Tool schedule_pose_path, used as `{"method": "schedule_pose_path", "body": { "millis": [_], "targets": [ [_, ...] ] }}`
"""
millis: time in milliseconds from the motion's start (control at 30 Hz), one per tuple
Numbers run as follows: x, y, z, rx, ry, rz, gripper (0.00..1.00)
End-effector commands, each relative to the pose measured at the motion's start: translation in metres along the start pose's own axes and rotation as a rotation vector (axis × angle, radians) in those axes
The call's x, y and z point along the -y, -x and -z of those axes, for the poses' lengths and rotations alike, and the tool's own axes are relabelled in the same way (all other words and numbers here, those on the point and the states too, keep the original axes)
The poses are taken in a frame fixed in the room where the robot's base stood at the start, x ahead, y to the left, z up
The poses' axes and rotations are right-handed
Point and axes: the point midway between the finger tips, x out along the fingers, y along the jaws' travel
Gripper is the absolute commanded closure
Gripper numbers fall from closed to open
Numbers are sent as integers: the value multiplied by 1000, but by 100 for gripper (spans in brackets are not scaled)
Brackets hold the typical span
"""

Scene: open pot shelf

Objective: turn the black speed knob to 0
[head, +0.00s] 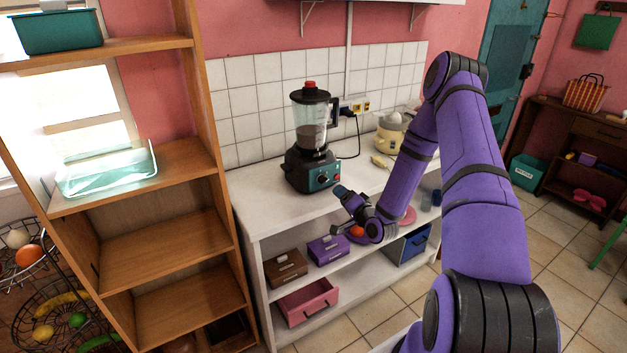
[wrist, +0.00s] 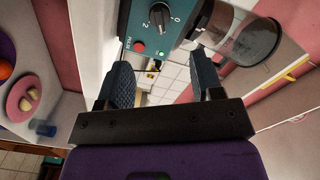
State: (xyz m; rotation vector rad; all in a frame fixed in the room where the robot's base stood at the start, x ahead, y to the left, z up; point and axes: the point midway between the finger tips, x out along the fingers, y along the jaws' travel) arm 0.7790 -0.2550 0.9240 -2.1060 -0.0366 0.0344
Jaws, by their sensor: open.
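The blender (head: 310,140) stands upright on the white counter, with a black base, a teal front panel and a clear jar with a red-topped lid. Its black speed knob (wrist: 159,16) shows at the top of the wrist view, on the teal panel (wrist: 150,35). A 0 is printed to its right and a 2 below it; I cannot tell surely which mark it points to. A red PULSE button (wrist: 138,46) and a green light (wrist: 160,55) sit below. My gripper (head: 338,209) is open and empty, in front of the blender and apart from it; its fingers also show in the wrist view (wrist: 164,72).
A wooden shelf unit (head: 165,245) stands left of the counter (head: 265,205). Small drawers, including a pink one (head: 308,302), and a blue bin (head: 412,244) sit on the shelves below. A cream appliance (head: 390,133) stands right of the blender, with a cable between.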

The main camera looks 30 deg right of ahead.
Motion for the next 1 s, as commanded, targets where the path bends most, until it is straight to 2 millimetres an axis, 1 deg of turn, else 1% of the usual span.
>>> {"method": "schedule_pose_path", "body": {
  "millis": [133,233,367,500,700,833,1000],
  "targets": [
    [-3,-3,-1,-10,-14,7,40],
    [-2,-14,-1,-10,-12,9,40],
    [-2,-35,0,-10,-11,10,40],
    [-2,-61,0,-10,-11,9,40],
    [-2,-90,0,-10,-12,7,40],
    [-2,-101,0,-9,-11,6,40],
    [-2,-107,0,-9,-12,6,40]
  ]
}}
